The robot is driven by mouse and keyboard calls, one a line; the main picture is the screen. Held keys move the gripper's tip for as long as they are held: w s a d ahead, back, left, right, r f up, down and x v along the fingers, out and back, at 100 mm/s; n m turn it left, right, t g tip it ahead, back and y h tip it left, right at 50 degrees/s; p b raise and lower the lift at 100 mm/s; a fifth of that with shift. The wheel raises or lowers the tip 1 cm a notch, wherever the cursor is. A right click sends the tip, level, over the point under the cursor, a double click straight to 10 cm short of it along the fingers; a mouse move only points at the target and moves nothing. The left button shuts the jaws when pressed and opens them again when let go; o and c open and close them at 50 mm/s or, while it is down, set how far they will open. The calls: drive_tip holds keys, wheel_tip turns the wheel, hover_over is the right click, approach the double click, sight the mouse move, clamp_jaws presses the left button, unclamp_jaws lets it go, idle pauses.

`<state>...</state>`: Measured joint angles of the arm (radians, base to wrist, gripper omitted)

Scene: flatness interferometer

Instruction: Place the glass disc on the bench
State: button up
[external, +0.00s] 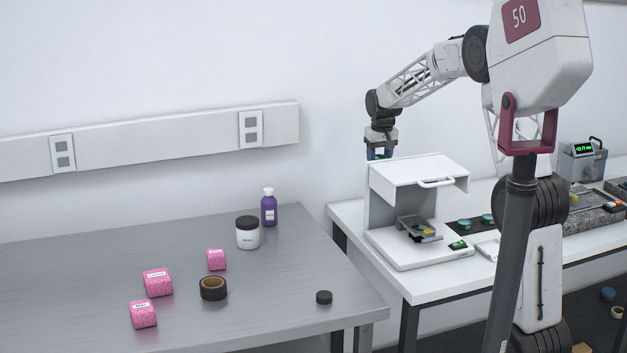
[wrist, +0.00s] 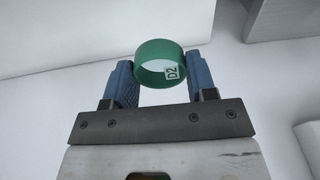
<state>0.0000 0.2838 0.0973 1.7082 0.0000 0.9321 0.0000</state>
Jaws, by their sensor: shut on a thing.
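The glass disc (wrist: 158,65) shows in the wrist view as a clear round piece with a green edge and a small "D2" label. My gripper (wrist: 160,72) is shut on it, with one blue finger on each side. In the external view my gripper (external: 380,153) is in the air, above and behind the white hooded instrument (external: 385,205). The disc is too small there to make out clearly. Two work surfaces show: a grey metal-topped bench (external: 80,275) at the left and a white-topped bench (external: 345,212) at the right under the instrument.
On the grey bench stand several pink boxes (external: 157,283), a tape roll (external: 213,288), a white jar (external: 248,233), a purple bottle (external: 268,207) and a black puck (external: 324,297). Green discs (external: 488,219) lie on a dark mat on the white bench. The grey bench's front left is clear.

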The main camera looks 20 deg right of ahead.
sight(380, 156)
wheel_tip(380, 156, up, 4)
drive_tip(key=shift+d+f, duration=0.1)
drive_tip(key=shift+d, duration=0.05)
drive_tip(key=s+d+m, duration=0.3)
drive_tip(key=s+d, duration=0.3)
drive_tip(key=d, duration=0.8)
drive_tip(key=s+d+m+h, duration=0.1)
drive_tip(key=s+d+m, duration=0.3)
drive_tip(key=d, duration=1)
drive_tip(key=s+d+m, duration=0.2)
drive_tip(key=s+d, duration=0.5)
drive_tip(key=d, duration=0.8)
wheel_tip(380, 156, down, 15)
drive_tip(key=shift+s, duration=0.2)
drive_tip(key=shift+f, duration=3.35)
drive_tip(key=shift+f, duration=0.4)
